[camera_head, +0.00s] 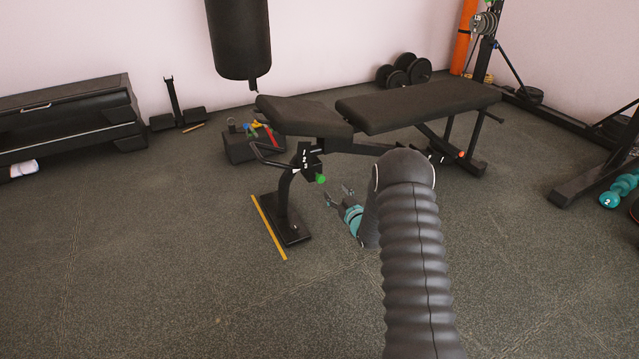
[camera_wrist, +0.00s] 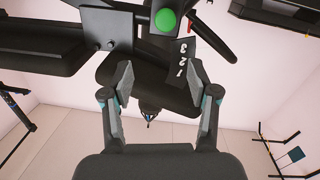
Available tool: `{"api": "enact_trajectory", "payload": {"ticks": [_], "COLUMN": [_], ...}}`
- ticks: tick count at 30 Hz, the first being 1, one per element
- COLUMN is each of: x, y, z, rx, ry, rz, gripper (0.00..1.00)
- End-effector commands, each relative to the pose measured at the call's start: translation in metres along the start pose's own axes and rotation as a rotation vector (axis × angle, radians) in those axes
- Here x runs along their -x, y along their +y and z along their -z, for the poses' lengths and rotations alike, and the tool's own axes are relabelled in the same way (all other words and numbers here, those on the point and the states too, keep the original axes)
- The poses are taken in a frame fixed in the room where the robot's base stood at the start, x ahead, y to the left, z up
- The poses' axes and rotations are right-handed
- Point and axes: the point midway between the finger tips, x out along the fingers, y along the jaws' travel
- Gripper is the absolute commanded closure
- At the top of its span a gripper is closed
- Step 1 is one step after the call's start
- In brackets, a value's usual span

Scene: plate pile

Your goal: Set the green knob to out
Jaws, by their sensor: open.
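The green knob (camera_head: 321,179) sits on the upright post under the seat of the black workout bench (camera_head: 420,105). My gripper (camera_head: 338,196) is open and empty, just to the right of the knob and slightly lower in the head view. In the wrist view the knob (camera_wrist: 165,20) shows as a round green disc at the top, beyond the open fingers (camera_wrist: 161,85). A dark plate with white numerals 1, 2, 3 (camera_wrist: 187,60) is beside it. The knob and fingers are apart. I cannot tell from here whether the knob is pulled out.
The bench's foot (camera_head: 292,232) stands on the floor beside a yellow strip (camera_head: 268,228). A black box with coloured items (camera_head: 240,147) is behind the post. A punching bag (camera_head: 238,40) hangs behind. The floor in front and to the left is clear.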

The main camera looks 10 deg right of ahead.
Motion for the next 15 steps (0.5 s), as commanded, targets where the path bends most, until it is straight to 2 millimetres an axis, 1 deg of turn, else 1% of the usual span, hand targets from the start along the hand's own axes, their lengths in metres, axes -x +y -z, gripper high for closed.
{"api": "enact_trajectory", "payload": {"ticks": [1,5,8,11,15], "x": [0.001,0.001,-0.002,-0.012,-0.034], "y": [-0.003,-0.007,-0.008,-0.008,-0.009], "z": [-0.013,-0.026,-0.028,-0.028,-0.027], "rx": [-0.004,-0.009,-0.010,-0.010,-0.009], "ry": [0.013,0.041,0.050,0.051,0.051], "rz": [0.005,0.015,0.017,0.018,0.018], "gripper": [0.40,0.40,0.40,0.40,0.40]}}
